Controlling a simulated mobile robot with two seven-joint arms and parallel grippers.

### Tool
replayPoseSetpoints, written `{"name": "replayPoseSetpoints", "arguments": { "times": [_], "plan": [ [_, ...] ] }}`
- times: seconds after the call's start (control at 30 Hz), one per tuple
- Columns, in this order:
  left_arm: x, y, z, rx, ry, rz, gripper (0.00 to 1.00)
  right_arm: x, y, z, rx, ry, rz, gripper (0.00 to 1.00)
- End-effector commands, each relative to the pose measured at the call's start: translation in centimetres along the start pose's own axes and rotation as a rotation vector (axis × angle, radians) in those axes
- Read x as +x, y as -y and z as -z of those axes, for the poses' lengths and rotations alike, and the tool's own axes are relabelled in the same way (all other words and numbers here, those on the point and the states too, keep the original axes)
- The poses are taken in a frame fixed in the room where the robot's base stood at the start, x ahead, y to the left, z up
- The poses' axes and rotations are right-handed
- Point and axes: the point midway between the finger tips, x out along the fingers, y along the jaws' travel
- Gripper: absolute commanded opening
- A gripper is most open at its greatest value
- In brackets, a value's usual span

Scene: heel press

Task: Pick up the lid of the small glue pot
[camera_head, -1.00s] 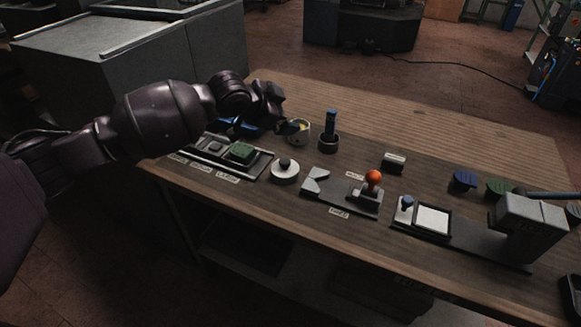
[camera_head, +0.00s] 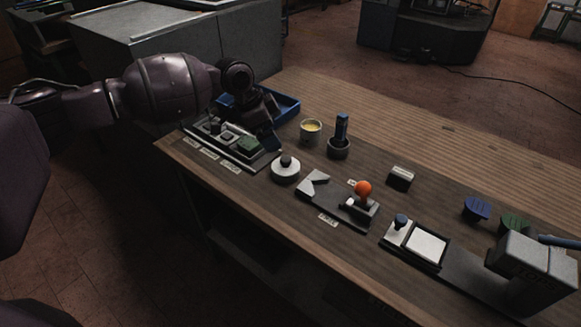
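The small glue pot (camera_head: 311,132) is a pale cup with yellow glue showing in its open top, on the bench. A round whitish lid (camera_head: 286,171) with a dark knob lies apart from it on the bench, nearer to me. My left gripper (camera_head: 272,138) hangs above the bench just up and left of the lid, over the right end of the block tray. It is dark and small, and whether its fingers are apart is unclear. It appears clear of the lid. My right gripper is not in view.
A dark tray with a green block (camera_head: 248,145) lies left of the lid, with a blue tray (camera_head: 287,107) behind. A dark cup with a blue-handled tool (camera_head: 341,138) stands right of the pot. A red-knobbed press (camera_head: 363,190) and white pad (camera_head: 427,246) are farther right.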

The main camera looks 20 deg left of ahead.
Motion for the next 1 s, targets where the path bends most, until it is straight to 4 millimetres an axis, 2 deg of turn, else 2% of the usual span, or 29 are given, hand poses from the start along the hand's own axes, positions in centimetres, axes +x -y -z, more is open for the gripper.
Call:
{"name": "replayPoseSetpoints", "arguments": {
  "times": [0.07,0.23,0.5,0.77,1.0],
  "plan": [
    [0.0,-0.6,-0.3,0.019,0.020,-0.040,1.00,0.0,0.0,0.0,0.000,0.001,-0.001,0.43],
    [0.8,-0.7,-0.6,0.046,0.031,-0.044,1.00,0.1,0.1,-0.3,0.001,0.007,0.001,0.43],
    [4.6,-0.9,-0.7,0.044,0.030,-0.044,1.00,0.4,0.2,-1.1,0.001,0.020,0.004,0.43],
    [6.2,-0.9,-0.5,0.046,0.028,-0.040,1.00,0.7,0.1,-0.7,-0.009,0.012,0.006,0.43],
    [9.4,-1.1,-0.4,0.045,0.031,-0.043,1.00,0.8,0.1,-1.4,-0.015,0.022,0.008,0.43]
  ]
}}
